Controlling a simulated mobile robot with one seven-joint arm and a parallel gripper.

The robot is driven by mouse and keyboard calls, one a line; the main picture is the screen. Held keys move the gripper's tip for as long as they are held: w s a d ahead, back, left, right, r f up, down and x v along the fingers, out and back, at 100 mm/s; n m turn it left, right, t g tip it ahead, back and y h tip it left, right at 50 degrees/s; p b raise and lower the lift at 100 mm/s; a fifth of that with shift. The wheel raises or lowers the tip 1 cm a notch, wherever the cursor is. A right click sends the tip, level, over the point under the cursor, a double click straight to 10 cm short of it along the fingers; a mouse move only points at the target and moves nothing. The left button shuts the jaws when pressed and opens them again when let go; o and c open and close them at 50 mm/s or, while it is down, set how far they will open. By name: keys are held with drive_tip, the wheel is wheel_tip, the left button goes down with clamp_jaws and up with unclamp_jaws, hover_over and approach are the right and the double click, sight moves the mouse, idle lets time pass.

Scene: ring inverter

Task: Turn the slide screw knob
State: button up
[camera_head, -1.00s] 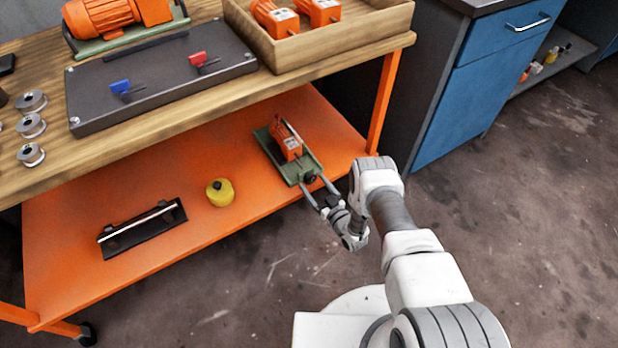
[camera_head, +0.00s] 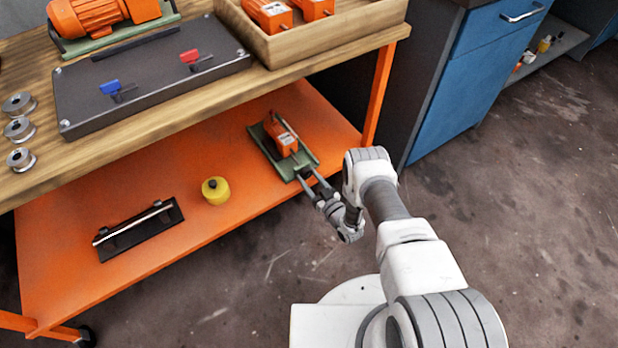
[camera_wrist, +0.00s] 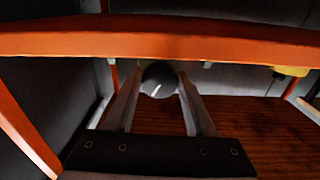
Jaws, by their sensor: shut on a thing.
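A green slide base (camera_head: 309,157) carrying an orange motor unit (camera_head: 283,141) lies on the orange lower shelf of the workbench. Its dark round knob faces the shelf's front edge and is mostly hidden by my fingers in the head view. My gripper (camera_head: 308,181) reaches in from the front and is shut on the knob. In the wrist view the dark knob (camera_wrist: 160,79) sits between my two fingertips, with the fingers on either side of it.
The orange shelf edge (camera_wrist: 190,40) crosses the wrist view. A yellow round container (camera_head: 215,190) and a black bracket with a rod (camera_head: 140,230) lie left on the shelf. An orange table leg (camera_head: 379,95) and blue cabinet (camera_head: 465,90) stand right. The floor in front is clear.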

clamp_jaws()
drive_tip(key=shift+n, duration=2.3)
drive_tip(key=o, duration=1)
unclamp_jaws()
drive_tip(key=shift+o, duration=0.2)
drive_tip(key=shift+s+d, duration=0.1)
drive_tip(key=shift+d, duration=0.05)
